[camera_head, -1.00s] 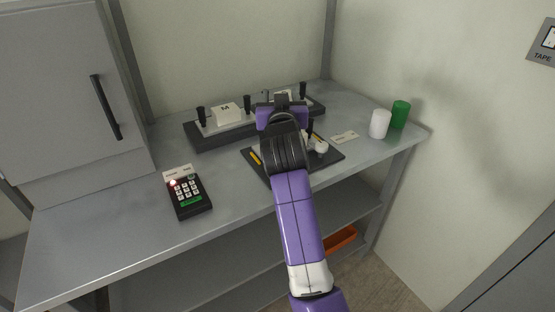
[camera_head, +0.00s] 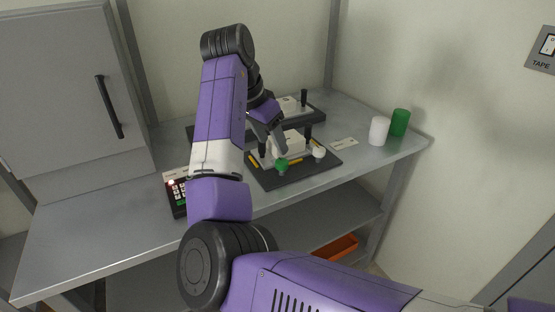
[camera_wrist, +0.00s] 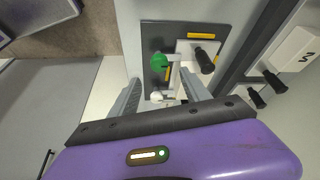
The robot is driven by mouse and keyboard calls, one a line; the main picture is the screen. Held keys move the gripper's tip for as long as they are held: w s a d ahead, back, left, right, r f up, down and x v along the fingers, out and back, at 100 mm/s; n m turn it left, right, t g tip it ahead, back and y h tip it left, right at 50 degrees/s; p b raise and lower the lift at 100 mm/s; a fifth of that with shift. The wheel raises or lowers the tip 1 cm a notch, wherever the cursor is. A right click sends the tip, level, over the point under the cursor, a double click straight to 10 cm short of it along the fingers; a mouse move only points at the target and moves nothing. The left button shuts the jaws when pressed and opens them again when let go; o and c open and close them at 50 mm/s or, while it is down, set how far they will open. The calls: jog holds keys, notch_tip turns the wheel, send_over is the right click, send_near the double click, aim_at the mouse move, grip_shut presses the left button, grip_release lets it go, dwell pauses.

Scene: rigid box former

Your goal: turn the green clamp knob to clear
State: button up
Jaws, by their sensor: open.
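The green clamp knob (camera_head: 281,165) is on the front of a dark fixture plate (camera_head: 300,176), and a white knob (camera_head: 319,152) is to its right. In the wrist view the green knob (camera_wrist: 158,61) is ahead of my fingers and the white knob (camera_wrist: 157,96) lies between them in the picture. A white block (camera_head: 288,142) stands behind the knobs, beside a black handle (camera_wrist: 203,61). My gripper (camera_head: 270,143) is open and points down at the fixture, just behind and left of the green knob; its fingers (camera_wrist: 160,88) hold nothing.
A dark base (camera_head: 318,113) with white blocks and black handles runs behind the fixture. A keypad device (camera_head: 177,190) is partly hidden by my arm. White (camera_head: 378,131) and green (camera_head: 399,122) cylinders stand at right. The bench front left (camera_head: 90,240) is clear.

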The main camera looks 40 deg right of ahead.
aim_at(281, 162)
jog(key=x, duration=0.7)
jog(key=shift+f, duration=0.45)
grip_shut()
